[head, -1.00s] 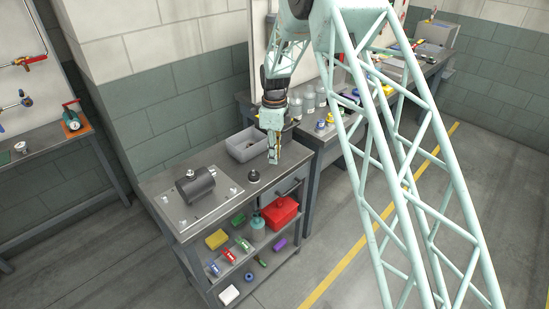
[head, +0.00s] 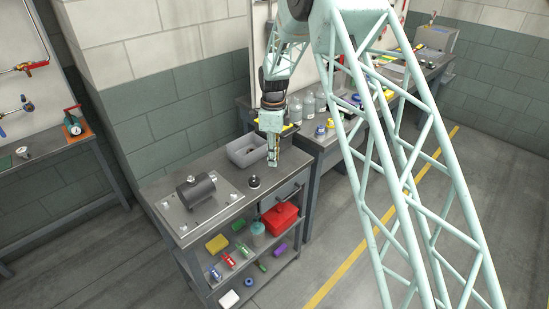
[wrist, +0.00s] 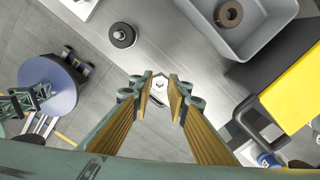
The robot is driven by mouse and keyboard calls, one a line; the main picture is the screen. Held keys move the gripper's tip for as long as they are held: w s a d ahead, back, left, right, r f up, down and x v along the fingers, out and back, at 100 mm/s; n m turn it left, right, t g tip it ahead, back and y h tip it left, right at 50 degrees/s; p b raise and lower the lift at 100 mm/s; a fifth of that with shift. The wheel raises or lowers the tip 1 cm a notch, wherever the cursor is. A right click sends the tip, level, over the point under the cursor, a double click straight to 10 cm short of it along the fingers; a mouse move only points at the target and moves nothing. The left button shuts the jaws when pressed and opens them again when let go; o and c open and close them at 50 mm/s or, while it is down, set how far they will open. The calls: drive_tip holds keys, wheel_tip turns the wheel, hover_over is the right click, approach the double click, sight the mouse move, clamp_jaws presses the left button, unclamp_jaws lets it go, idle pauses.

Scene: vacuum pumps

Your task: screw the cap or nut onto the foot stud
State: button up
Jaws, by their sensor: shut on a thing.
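The foot (head: 254,181) is a dark round base with a short stud on top, standing on the grey bench top right of the pump plate. It also shows in the wrist view (wrist: 122,36), up and left of my fingertips and apart from them. My gripper (head: 272,163) hangs over the bench's right part, pointing down. In the wrist view my gripper (wrist: 160,92) is shut on a small pale hex nut (wrist: 158,83) between its fingertips. Whether the nut is clear of the bench cannot be told. The nut is too small to make out in the head view.
A metal plate (head: 215,211) carries a dark cylindrical pump (head: 197,188) on the bench. A grey bin (head: 240,158) stands behind my gripper; a brown ring (wrist: 229,13) lies in it. Shelves below hold a red box (head: 280,217) and small parts. Bench between foot and gripper is clear.

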drive_tip(key=shift+s+a+r+n+p, duration=0.75)
drive_tip(key=shift+s+a+n+p, duration=0.35)
drive_tip(key=shift+n, duration=1.15)
drive_tip(key=shift+s+a+r+n+p, duration=0.8)
drive_tip(key=shift+s+a+n, duration=0.45)
drive_tip(key=shift+n, duration=1.05)
drive_tip(key=shift+s+a+r+n+p, duration=0.65)
drive_tip(key=shift+s+a+n+p, duration=0.55)
drive_tip(key=shift+n, duration=1.05)
drive_tip(key=shift+w+a+f+b, duration=0.1)
drive_tip(key=shift+w+a+b, duration=0.1)
drive_tip(key=shift+b, duration=0.25)
drive_tip(key=shift+f+b, duration=1)
drive_tip(key=shift+f, duration=0.85)
drive_tip(key=shift+f+b, duration=0.3)
drive_tip(key=shift+f, duration=0.1)
drive_tip(key=shift+f+b, duration=0.7)
drive_tip(key=shift+f, duration=0.45)
